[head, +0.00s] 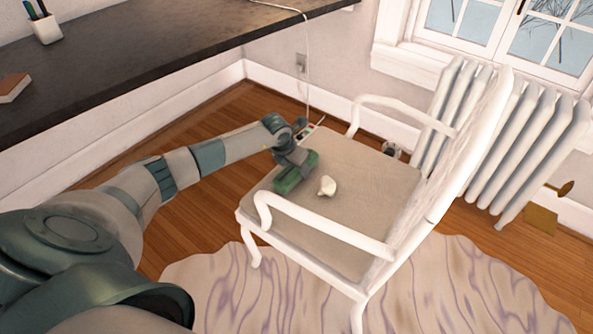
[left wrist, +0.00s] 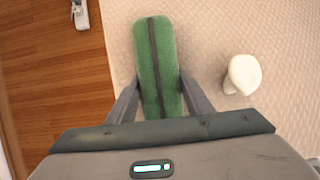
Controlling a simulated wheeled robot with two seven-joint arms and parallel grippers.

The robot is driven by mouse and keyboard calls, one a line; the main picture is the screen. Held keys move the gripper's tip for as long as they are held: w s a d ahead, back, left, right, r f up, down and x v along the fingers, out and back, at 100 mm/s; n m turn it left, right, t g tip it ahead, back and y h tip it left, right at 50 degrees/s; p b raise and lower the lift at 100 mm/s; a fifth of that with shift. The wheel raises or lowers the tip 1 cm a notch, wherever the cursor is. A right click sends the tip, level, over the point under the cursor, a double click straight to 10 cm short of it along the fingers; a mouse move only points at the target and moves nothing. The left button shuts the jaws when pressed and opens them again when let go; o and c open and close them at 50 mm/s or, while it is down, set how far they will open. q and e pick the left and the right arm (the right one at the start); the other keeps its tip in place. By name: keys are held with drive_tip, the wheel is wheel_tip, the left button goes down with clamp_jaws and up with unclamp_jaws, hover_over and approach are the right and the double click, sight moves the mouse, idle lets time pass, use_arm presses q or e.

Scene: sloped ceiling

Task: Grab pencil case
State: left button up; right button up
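The green pencil case (head: 291,179) lies on the seat of a white armchair, near the seat's left edge. It is long, with a dark strip down its middle, as the left wrist view (left wrist: 157,60) shows. My left gripper (head: 298,165) is over it, at the end of the arm that comes in from the left. In the left wrist view, its two fingers (left wrist: 158,92) stand on either side of the case, close to its sides. I cannot tell whether they press on it. My right gripper is not in view.
A small white object (head: 327,186) sits on the chair seat (head: 365,180), right of the case; it also shows in the left wrist view (left wrist: 242,75). The white armrest (head: 325,232) borders the seat. A dark desk (head: 130,55) runs along the wall. A radiator (head: 510,130) stands behind the chair.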

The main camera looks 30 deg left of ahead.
use_arm(q)
drive_tip(key=c, duration=0.5)
drive_tip(key=shift+o, duration=0.2)
drive_tip(key=shift+r, duration=0.1)
drive_tip(key=shift+r, duration=0.55)
drive_tip(key=r, duration=0.3)
drive_tip(key=shift+s+d+r, duration=0.1)
drive_tip(key=shift+d+r, duration=0.1)
drive_tip(key=shift+d, duration=0.2)
drive_tip(key=s+d+r+p, duration=0.1)
drive_tip(key=s+d+r, duration=0.3)
drive_tip(key=d, duration=0.5)
wheel_tip(320, 180, up, 2)
drive_tip(key=shift+s+d+r, duration=0.2)
drive_tip(key=shift+s+d, duration=0.1)
drive_tip(key=shift+d, duration=0.1)
